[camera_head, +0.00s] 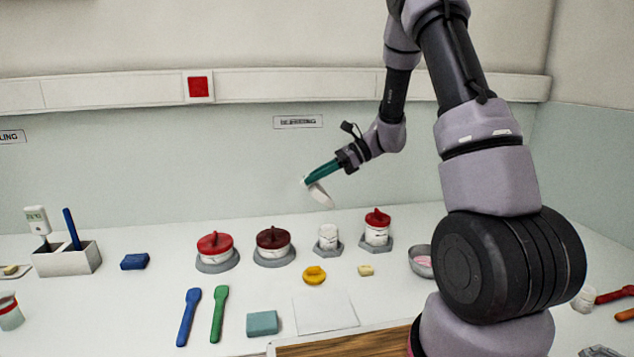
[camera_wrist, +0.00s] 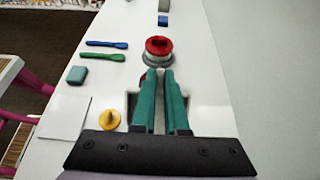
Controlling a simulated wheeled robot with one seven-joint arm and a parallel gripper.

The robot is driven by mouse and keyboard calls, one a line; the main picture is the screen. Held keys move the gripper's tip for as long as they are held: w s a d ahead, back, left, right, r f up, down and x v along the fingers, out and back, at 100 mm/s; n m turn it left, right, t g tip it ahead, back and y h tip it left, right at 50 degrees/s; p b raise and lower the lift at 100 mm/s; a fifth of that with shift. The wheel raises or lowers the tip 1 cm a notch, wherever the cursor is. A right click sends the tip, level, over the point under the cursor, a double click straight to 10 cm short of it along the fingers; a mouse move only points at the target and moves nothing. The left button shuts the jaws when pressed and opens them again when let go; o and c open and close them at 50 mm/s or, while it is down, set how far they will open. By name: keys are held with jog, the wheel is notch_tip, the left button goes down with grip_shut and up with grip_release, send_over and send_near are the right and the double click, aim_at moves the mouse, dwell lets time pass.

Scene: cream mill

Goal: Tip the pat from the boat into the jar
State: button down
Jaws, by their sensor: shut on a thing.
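My gripper (camera_head: 310,179) has teal fingers shut on a white boat (camera_head: 321,195), held in the air above the bench and steeply tilted. In the wrist view, the boat (camera_wrist: 131,101) is mostly hidden behind the fingers (camera_wrist: 160,75). A white jar without a lid (camera_head: 328,240) stands in a grey holder below the boat, which is apart from it. I cannot see inside the boat or the jar. A small pale yellow block (camera_head: 366,270) lies on the bench in front of the jars; I cannot tell whether it is the pat.
A yellow lid (camera_head: 314,275) lies in front of the open jar. Red-lidded jars stand on either side, at left (camera_head: 214,250) and right (camera_head: 376,230). A grey bowl (camera_head: 421,262) is farther right. Blue and green spatulas (camera_head: 218,313), a teal block (camera_head: 262,323) and a white sheet (camera_head: 325,311) lie in front.

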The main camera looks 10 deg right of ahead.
jog(key=r+h, duration=0.1)
jog(key=h, duration=0.1)
jog(key=a+r+h, duration=0.1)
jog(key=h, duration=0.1)
jog(key=a+r+h, duration=0.1)
jog(key=h, duration=0.1)
jog(key=shift+r+h, duration=0.3)
jog(key=shift+h, duration=0.8)
